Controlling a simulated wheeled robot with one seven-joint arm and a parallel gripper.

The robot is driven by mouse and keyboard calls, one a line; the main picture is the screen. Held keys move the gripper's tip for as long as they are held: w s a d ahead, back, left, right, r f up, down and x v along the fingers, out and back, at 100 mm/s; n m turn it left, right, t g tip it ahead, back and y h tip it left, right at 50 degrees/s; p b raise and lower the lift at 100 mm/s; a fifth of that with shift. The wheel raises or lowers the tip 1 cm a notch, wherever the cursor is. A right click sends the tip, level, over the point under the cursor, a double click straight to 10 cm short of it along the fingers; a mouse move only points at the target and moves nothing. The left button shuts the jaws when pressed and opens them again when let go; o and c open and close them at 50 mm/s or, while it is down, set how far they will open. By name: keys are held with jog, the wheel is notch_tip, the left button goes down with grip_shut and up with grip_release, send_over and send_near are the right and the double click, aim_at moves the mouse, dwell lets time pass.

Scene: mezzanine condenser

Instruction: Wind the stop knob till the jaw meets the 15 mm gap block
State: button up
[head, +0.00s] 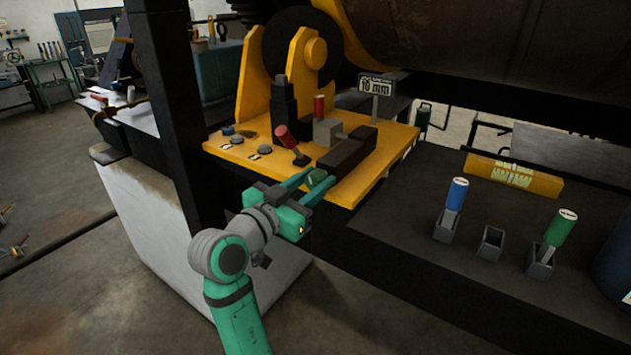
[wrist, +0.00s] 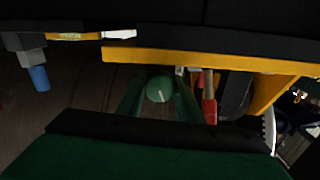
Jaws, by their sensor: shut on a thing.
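The stop knob is a green round knob (head: 317,179) at the front end of a dark slide block (head: 347,152) on the yellow plate. My gripper (head: 318,186) is shut on it, one finger on each side. In the wrist view the knob (wrist: 159,89) sits between the fingers, with a pale mark on its face. A red-topped piece (head: 319,106) stands upright by a grey block (head: 327,131) behind the slide block; it looks like a gap block, but its size cannot be read. Whether the jaw touches it cannot be told.
A sign reading 10 mm (head: 376,87) stands behind. Blue (head: 456,194) and green (head: 561,227) handled pieces stand in holders at right; the middle holder (head: 490,243) is empty. A black post (head: 169,110) rises left.

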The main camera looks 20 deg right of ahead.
jog(key=m, duration=0.2)
jog(key=shift+m, duration=0.4)
jog(key=o, duration=1)
jog(key=shift+s, duration=0.1)
jog(key=shift+s+a, duration=0.15)
jog(key=shift+a, duration=0.25)
jog(key=v, duration=1)
jog(key=shift+o, duration=0.2)
